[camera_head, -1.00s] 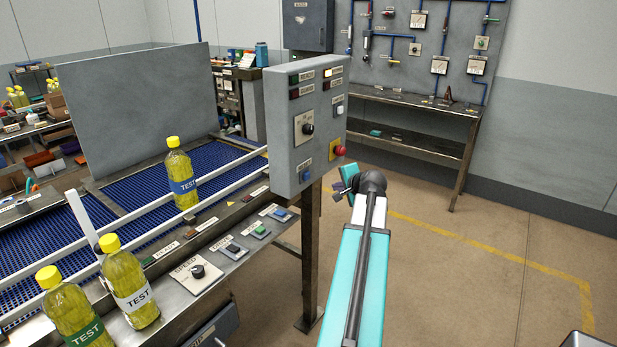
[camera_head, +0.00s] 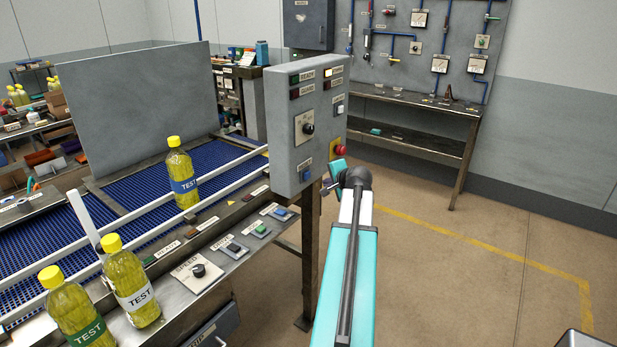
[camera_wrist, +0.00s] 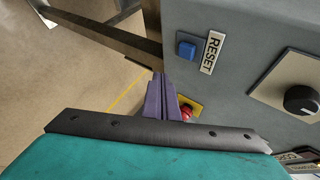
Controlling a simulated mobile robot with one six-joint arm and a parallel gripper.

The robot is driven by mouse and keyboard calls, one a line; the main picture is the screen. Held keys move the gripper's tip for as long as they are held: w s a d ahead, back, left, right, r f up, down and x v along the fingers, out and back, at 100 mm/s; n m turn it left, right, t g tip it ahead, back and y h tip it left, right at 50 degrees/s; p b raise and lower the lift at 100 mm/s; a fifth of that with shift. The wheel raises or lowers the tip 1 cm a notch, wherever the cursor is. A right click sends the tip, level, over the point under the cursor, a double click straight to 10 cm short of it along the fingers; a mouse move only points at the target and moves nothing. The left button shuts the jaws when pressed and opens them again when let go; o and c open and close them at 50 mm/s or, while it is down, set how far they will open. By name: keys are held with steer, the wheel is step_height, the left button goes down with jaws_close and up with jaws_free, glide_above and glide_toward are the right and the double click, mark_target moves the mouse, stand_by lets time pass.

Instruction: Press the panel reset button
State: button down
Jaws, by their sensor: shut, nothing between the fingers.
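The panel reset button is a blue square button (camera_head: 306,175) low on the front of the grey control panel (camera_head: 288,120). In the wrist view the blue button (camera_wrist: 186,49) sits beside a plate reading RESET (camera_wrist: 212,52). My gripper (camera_head: 327,189) is near the panel's lower right corner, to the right of and slightly below the blue button. In the wrist view my purple fingers (camera_wrist: 158,82) are together and empty, with their tips below and left of the button. They appear apart from it.
A red mushroom button (camera_head: 340,150) on a yellow plate, a rotary knob (camera_head: 308,128) and a white button (camera_head: 340,109) are on the same panel. A conveyor with test bottles (camera_head: 181,172) stands left. Open floor (camera_head: 450,260) lies right.

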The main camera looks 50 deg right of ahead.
steer(key=shift+w, duration=2.25)
steer(key=shift+w+p, duration=0.4)
steer(key=shift+w, duration=0.5)
stand_by(1.6)
steer(key=shift+s, duration=0.9)
steer(key=shift+s, duration=0.1)
steer(key=shift+s+b, duration=0.7)
steer(key=shift+s, duration=1.75)
